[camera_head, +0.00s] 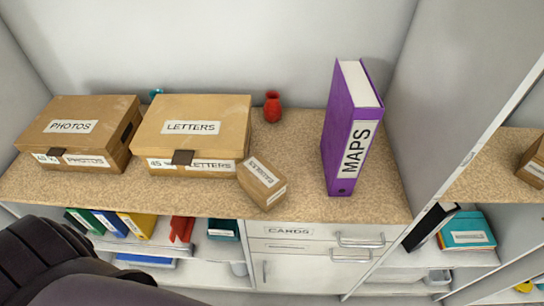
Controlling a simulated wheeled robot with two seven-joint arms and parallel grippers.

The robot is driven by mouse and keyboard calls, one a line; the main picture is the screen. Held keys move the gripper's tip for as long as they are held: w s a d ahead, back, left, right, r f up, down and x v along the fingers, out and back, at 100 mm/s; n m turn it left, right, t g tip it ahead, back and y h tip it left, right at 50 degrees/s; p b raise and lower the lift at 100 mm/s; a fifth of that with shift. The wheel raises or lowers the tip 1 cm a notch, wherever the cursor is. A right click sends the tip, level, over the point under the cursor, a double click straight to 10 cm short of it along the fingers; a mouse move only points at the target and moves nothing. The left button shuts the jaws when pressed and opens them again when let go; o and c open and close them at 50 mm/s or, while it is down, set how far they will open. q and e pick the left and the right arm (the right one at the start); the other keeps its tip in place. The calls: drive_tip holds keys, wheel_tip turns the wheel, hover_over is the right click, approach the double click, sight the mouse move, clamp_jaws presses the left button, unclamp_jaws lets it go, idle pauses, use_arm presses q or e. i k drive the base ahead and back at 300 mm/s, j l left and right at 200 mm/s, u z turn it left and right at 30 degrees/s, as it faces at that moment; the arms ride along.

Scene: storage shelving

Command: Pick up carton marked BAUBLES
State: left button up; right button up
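A small brown carton (262,182) stands at an angle near the front edge of the counter, against the right front corner of the LETTERS box. It has a white label on top whose word is too small to read surely, and another on its front. A second small brown carton (534,163) is cut off at the right edge, on the shelf beyond the divider, with its label unreadable. I cannot tell for sure which is marked BAUBLES. A dark link of my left arm shows at the lower left. Neither gripper is in view.
PHOTOS box (75,140) and LETTERS box (192,142) stand left of the small carton. A red vase (272,107) is behind it; a purple MAPS binder (350,128) stands right. The grey divider (455,95) closes the right side. Counter between carton and binder is clear.

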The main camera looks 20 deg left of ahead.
sight(266, 186)
drive_tip(key=k+j+u, duration=0.15)
drive_tip(key=u, duration=0.25)
drive_tip(key=k+j+u, duration=0.15)
drive_tip(key=u, duration=0.25)
drive_tip(key=k+j+u, duration=0.1)
drive_tip(key=j+u, duration=0.3)
drive_tip(key=l, duration=0.05)
